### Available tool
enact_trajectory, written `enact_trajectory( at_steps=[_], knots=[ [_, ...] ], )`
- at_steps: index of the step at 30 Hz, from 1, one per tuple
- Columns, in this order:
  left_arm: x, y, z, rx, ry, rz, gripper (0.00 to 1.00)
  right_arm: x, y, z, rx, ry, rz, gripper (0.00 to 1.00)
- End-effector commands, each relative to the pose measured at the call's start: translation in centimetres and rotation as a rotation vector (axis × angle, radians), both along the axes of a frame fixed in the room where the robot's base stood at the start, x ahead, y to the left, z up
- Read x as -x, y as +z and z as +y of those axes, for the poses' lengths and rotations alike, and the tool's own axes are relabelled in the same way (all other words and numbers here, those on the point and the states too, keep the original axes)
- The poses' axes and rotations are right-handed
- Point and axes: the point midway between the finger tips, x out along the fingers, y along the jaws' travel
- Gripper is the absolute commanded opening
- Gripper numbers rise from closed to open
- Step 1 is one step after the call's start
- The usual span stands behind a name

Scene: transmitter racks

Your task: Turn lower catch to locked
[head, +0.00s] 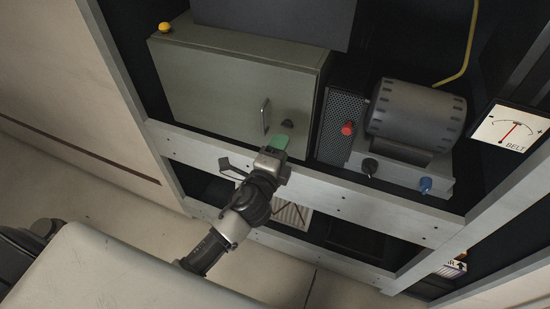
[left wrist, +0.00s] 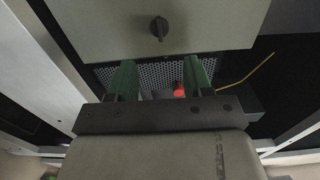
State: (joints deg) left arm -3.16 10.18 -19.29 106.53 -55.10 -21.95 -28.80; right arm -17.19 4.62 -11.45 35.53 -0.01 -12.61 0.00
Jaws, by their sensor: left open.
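The lower catch (head: 288,124) is a small dark turn knob near the lower right corner of a grey-green cabinet door (head: 220,88). In the left wrist view the catch (left wrist: 159,27) shows whole, with its grip bar running roughly up and down the picture. My left gripper (head: 279,143) is just below the catch in the head view, with green fingers. In the left wrist view its fingers (left wrist: 161,78) are apart, with nothing between them, and the catch lies beyond their tips. My right gripper is not in view.
A perforated panel (head: 340,120), a red knob (head: 347,128) and a dark motor drum (head: 416,115) stand to the right. A pale rack rail (head: 360,205) crosses below. A yellow knob (head: 165,27) sits at the cabinet's upper left.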

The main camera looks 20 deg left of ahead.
Motion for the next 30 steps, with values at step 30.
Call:
enact_trajectory(
  at_steps=[30],
  knots=[
    [3.5,-4.7,0.5,0.061,0.005,0.109,0.51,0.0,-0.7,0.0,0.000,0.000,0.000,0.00]
  ],
)
